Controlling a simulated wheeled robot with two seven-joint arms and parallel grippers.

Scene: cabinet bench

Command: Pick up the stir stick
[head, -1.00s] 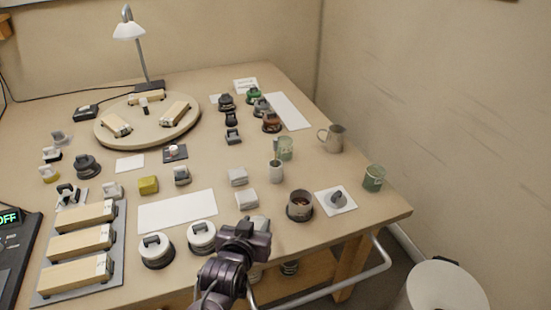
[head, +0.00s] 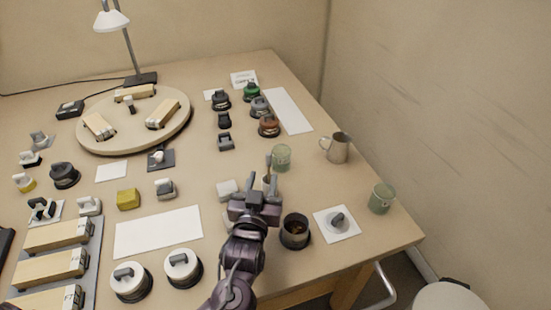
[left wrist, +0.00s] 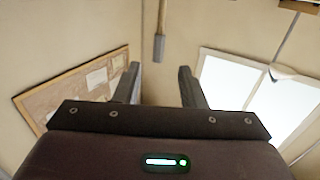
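A thin brown stick with a grey end, apparently the stir stick (left wrist: 160,35), shows in the left wrist view, in the gap between the fingers. I cannot tell how far the stick is from the fingertips. My right gripper is not in view.
A green glass (head: 281,157) stands just behind the stick. A dark cup (head: 295,231) is close to the right of my gripper. A metal pitcher (head: 336,148) and a green mug (head: 381,198) stand further right.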

